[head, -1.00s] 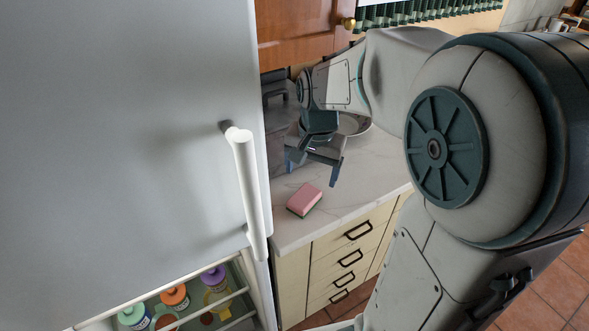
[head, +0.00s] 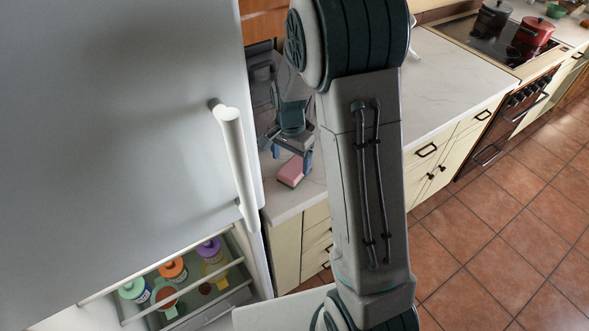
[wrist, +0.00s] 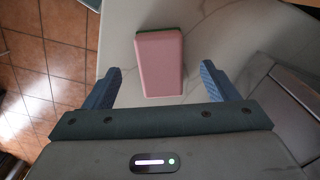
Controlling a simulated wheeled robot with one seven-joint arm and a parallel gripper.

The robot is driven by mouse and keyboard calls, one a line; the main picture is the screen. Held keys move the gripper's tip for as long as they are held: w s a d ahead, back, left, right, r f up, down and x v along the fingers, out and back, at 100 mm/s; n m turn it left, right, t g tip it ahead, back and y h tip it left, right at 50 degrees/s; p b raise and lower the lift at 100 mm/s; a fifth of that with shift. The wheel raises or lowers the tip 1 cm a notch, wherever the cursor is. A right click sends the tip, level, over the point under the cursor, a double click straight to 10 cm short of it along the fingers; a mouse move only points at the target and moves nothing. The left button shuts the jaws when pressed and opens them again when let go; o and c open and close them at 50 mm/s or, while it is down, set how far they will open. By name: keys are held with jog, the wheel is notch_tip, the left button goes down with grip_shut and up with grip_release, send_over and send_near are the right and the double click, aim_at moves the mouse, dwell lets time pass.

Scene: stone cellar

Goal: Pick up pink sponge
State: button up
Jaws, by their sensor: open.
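The pink sponge (head: 291,171), with a dark green underside, lies on the marble counter near its front edge, close to the fridge. My gripper (head: 290,152) is open and empty, just above and behind the sponge in the head view. In the wrist view the sponge (wrist: 159,64) lies ahead, between the lines of the two blue fingers (wrist: 164,85). Its near end reaches about between the fingertips, with a gap on each side. I cannot tell the exact height of the fingers above the counter.
The fridge door (head: 120,110) with its white handle (head: 232,155) stands close on the left. An open compartment below holds several capped jars (head: 172,268). The counter (head: 455,75) runs right to a stove with a dark pot (head: 493,18) and a red pot (head: 536,30).

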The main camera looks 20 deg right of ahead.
aim_at(291, 172)
jog(key=shift+f+p, duration=0.45)
jog(key=shift+f, duration=2.35)
jog(key=c, duration=1.1)
jog(key=shift+s+r, duration=0.1)
jog(key=shift+r, duration=0.05)
jog(key=shift+s+r+b, duration=0.1)
jog(key=shift+r+b, duration=0.05)
jog(key=shift+b, duration=0.35)
jog(key=r+b, duration=0.1)
jog(key=r, duration=0.5)
jog(key=shift+s+d+r+b, duration=0.15)
jog(key=shift+s+r+b, duration=0.1)
jog(key=shift+b, duration=0.15)
jog(key=s+d+b, duration=0.1)
jog(key=s+d, duration=0.1)
jog(key=s, duration=0.4)
jog(key=s+d+b, duration=0.1)
jog(key=s+d, duration=0.1)
jog(key=s, duration=0.4)
jog(key=s+d+b, duration=0.2)
jog(key=s, duration=0.4)
jog(key=shift+s, duration=0.1)
